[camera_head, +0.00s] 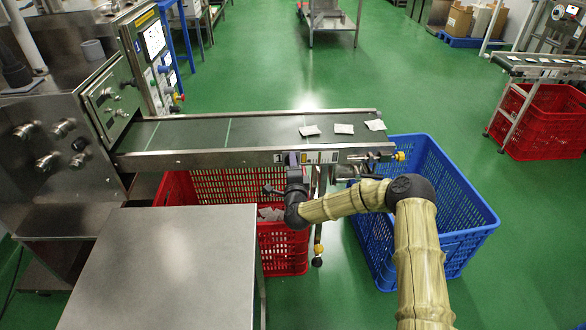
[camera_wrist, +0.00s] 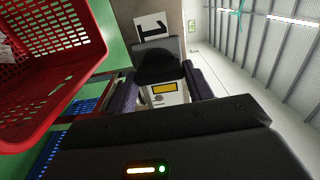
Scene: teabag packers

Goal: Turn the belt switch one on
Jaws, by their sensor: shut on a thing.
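My gripper (camera_head: 293,165) is at the front side rail of the conveyor belt, below the teabags, in the head view. In the wrist view its dark fingers stand on either side of belt switch one, a light box with a yellow label (camera_wrist: 164,88) and a dark block (camera_wrist: 158,60) above it. A white plate marked 1 (camera_wrist: 152,26) is just beyond. My gripper is shut on the switch; the exact contact is partly hidden by the fingers, and I cannot tell how the switch is turned.
Several teabags (camera_head: 344,128) lie on the green belt (camera_head: 190,133). A red crate (camera_head: 285,240) stands under the belt, a blue crate (camera_head: 455,190) at its right end. A steel table (camera_head: 165,265) is at front left. Open green floor lies behind the belt.

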